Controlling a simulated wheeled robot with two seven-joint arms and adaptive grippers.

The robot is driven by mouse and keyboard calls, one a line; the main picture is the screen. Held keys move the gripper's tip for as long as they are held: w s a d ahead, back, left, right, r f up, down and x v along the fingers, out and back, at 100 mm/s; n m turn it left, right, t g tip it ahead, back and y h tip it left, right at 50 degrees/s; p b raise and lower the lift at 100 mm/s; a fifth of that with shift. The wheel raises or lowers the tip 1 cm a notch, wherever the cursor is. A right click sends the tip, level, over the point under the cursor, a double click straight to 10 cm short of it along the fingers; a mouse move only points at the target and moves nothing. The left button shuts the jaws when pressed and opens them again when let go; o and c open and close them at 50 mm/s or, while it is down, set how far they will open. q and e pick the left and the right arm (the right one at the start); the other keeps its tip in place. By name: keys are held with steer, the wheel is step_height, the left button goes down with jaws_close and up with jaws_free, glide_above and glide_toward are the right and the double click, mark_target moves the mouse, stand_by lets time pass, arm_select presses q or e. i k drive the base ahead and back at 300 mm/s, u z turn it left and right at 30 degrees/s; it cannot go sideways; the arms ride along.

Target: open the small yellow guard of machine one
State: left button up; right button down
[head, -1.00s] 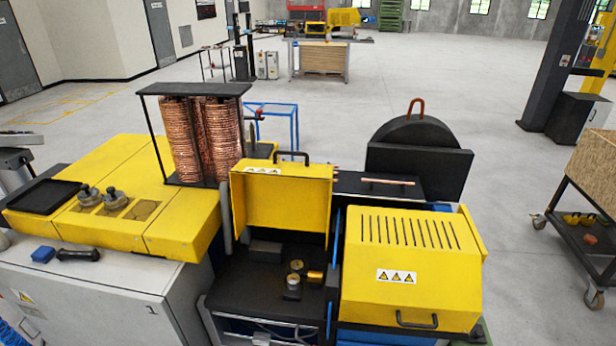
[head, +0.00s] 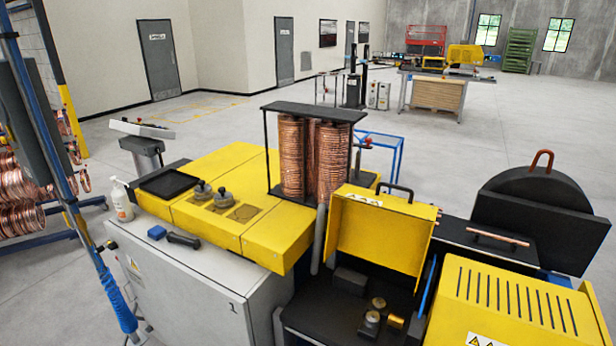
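Machine one carries a small yellow guard (head: 380,237) in the head view, right of centre. The guard is tilted up, with a black handle (head: 396,188) along its top edge. Below it the black work area (head: 330,318) is exposed, with small brass and steel rollers (head: 371,318) in it. A larger slotted yellow cover (head: 515,300) to its right is down and partly cut off by the frame. Neither of my grippers is in view.
Copper coils (head: 310,157) stand under a black top plate behind the guard. A yellow-topped grey cabinet (head: 190,275) is on the left, with a black tray (head: 178,184) and a spray bottle (head: 121,200). Open floor lies behind.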

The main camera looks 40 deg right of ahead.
mark_target(395, 233)
steer(key=u, duration=1.2)
steer(key=k, duration=1.75)
steer(key=z, duration=1.6)
